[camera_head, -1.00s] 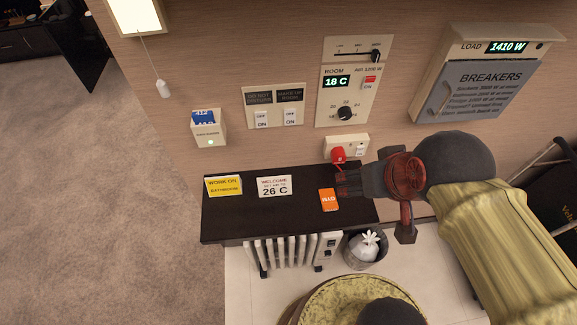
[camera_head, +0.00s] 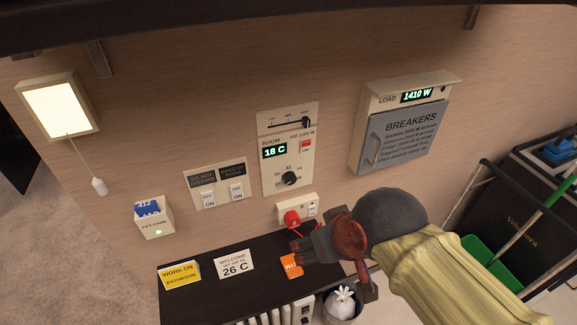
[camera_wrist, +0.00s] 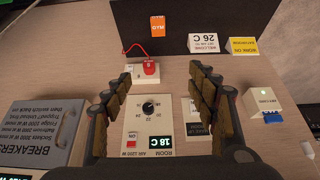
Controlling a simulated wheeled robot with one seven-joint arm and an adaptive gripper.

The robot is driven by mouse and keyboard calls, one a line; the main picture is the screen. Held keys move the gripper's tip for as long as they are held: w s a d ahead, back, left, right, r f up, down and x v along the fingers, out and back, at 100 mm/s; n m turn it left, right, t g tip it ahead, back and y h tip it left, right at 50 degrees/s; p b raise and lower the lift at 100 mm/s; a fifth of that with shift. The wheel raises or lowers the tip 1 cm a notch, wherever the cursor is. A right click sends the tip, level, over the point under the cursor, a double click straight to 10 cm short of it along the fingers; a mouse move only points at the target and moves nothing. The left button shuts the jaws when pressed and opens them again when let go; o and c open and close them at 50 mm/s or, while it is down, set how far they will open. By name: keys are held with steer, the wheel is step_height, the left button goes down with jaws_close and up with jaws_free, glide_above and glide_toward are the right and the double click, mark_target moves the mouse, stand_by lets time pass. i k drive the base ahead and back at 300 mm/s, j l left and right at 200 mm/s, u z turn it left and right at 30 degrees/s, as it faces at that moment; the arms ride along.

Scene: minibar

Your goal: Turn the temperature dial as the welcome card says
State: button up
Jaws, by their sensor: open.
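The temperature dial (camera_head: 289,178) is a black knob on a cream wall panel, under a green display (camera_head: 274,152) reading 18 C. The dial also shows in the wrist view (camera_wrist: 149,107), upside down, between my open fingers but apart from them. The welcome card (camera_head: 235,264) stands on the dark shelf and reads 26 C; it also shows in the wrist view (camera_wrist: 203,43).
A red plug (camera_head: 292,219) sits in a socket just below the dial panel. A yellow card (camera_head: 180,274) and orange packet (camera_head: 291,265) are on the shelf (camera_head: 207,286).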

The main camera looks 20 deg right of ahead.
mark_target(290, 178)
steer(key=k+l+z, duration=0.1)
steer(key=l+z, duration=0.15)
steer(key=l, duration=0.45)
steer(key=l+z, duration=0.2)
steer(key=l, duration=0.5)
steer(key=k, duration=0.05)
